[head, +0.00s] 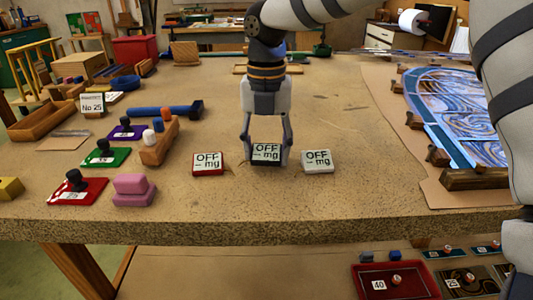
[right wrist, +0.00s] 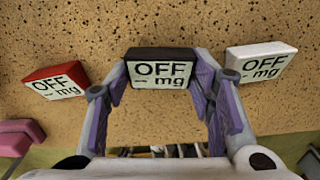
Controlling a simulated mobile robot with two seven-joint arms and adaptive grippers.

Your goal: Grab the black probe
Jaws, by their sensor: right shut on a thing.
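The black probe (head: 267,153) is a small dark block with a pale "OFF – mg" display. It is between a red probe (head: 208,163) and a white probe (head: 317,161) near the table's front edge. My right gripper (head: 267,158) reaches down from above and is shut on the black probe, one finger on each side. The right wrist view shows the black probe (right wrist: 161,54) between the fingertips, with the red (right wrist: 57,80) and white (right wrist: 262,60) ones apart on either side. I cannot tell whether it touches the table. My left gripper is out of view.
A pink block (head: 133,190) and a wooden holder (head: 160,141) with pegs stand to the left, near stamps on red, green and purple pads. A patterned leaded panel (head: 450,110) lies at the right. The table between the white probe and the panel is clear.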

